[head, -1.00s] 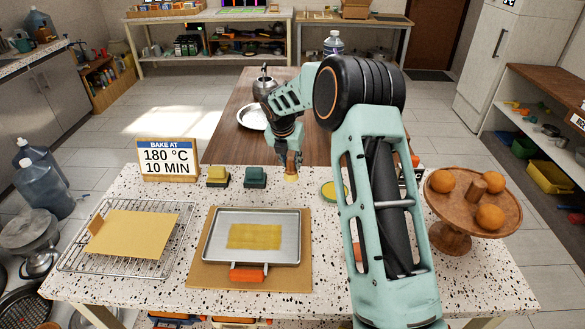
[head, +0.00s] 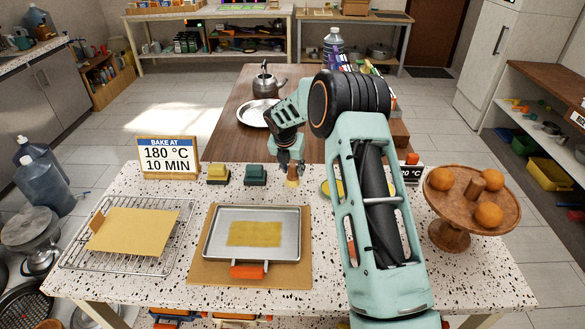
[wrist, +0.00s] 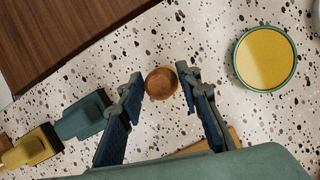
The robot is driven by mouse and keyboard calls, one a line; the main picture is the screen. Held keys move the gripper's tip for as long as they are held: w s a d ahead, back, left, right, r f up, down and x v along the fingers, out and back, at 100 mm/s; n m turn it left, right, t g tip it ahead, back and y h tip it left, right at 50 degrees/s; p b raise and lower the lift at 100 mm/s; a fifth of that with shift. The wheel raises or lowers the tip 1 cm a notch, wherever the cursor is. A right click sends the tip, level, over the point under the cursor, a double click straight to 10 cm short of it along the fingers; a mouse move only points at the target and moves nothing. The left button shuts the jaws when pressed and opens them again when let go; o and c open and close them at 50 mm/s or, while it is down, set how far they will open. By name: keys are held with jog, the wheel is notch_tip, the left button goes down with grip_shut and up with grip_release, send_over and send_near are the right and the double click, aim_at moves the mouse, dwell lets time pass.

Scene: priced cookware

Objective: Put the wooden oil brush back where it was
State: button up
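The wooden oil brush (head: 292,176) stands upright on the speckled counter, with a brown handle and a paler lower end. In the wrist view its round wooden top (wrist: 160,83) lies between my fingertips, with a visible gap on each side. My gripper (head: 290,158) is open, pointing down just above and around the top of the brush. The metal tray (head: 212,245), with a yellow oily patch in its middle, lies on a brown board. A green-rimmed yellow dish (wrist: 265,58) is to the right of the brush.
A green block (head: 256,176) and a yellow block (head: 218,175) sit left of the brush. A bake sign (head: 168,158) stands behind the cooling rack (head: 75,262). A wooden stand (head: 450,237) with oranges is at right.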

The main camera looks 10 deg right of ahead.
jog(key=shift+o, duration=0.7)
jog(key=shift+r, duration=0.1)
jog(key=shift+r, duration=0.2)
jog(key=b+v, duration=0.1)
jog(key=v, duration=1.1)
jog(key=shift+f, duration=0.15)
